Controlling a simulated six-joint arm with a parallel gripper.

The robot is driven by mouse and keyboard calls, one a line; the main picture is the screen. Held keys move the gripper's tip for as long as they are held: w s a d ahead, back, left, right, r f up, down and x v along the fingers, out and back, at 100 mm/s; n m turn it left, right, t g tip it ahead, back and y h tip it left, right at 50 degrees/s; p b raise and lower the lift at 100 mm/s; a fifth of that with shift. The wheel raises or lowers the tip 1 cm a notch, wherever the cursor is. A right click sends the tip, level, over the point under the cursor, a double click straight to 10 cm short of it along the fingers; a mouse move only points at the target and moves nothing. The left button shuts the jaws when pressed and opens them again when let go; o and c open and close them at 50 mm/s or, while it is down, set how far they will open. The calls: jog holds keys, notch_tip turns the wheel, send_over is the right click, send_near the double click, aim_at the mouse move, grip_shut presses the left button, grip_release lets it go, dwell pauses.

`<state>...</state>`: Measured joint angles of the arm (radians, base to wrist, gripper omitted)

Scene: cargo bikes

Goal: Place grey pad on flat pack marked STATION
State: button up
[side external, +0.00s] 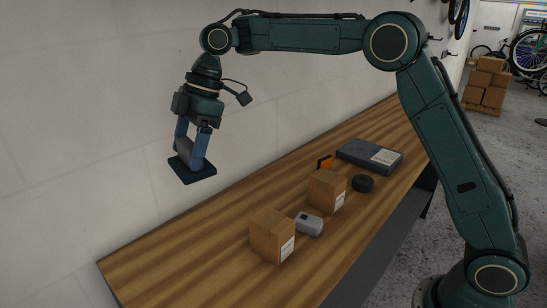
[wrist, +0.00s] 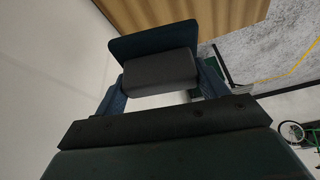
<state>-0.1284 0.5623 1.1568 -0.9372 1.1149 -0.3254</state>
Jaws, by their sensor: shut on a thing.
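My gripper (side external: 190,157) is high above the left part of the table, shut on a dark slate-grey pad (side external: 192,173). The pad is a flat square plate, held below the blue fingers and slightly tilted in the side view. In the wrist view the pad (wrist: 150,42) shows a dark grey block on its near face, between the two fingers. A dark flat pack (side external: 362,153) with a pale label lies on the far right of the table. The label's words are too small to read. The pad is well apart from the pack, up and to its left.
Two brown cartons (side external: 272,236) (side external: 326,192) stand on the table, with a small grey box (side external: 309,225) between them. A black roll (side external: 363,184) and an orange-and-black item (side external: 325,162) lie near the flat pack. The table's left part (side external: 170,260) is clear. A wall runs behind it.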

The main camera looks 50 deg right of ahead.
jog(key=w+d+r+m+t+h, duration=0.15)
jog(key=d+m, duration=0.35)
jog(key=d, duration=1.3)
jog(key=w+d+m+t+h, duration=0.1)
jog(key=w+d+m, duration=0.35)
jog(key=d, duration=1.25)
jog(key=s+d+m+h, duration=0.1)
jog(key=s+d+m, duration=0.2)
jog(key=s+d, duration=0.3)
jog(key=s+d+r+m+h, duration=0.1)
jog(key=s+d+m, duration=0.3)
jog(key=d, duration=0.9)
jog(key=s+d+m+h, duration=0.1)
jog(key=s+d+m, duration=0.2)
jog(key=s+d, duration=0.4)
jog(key=d, duration=0.3)
jog(key=shift+s+r+m+h, duration=0.3)
jog(key=shift+m+h, duration=0.05)
jog(key=shift+a+f+t, duration=0.1)
jog(key=shift+t, duration=0.15)
send_over(367, 149)
jog(key=s, duration=0.2)
jog(key=f, duration=1.9)
jog(key=shift+w+a+f, duration=0.1)
jog(key=shift+a+f, duration=0.3)
jog(key=shift+f, duration=0.15)
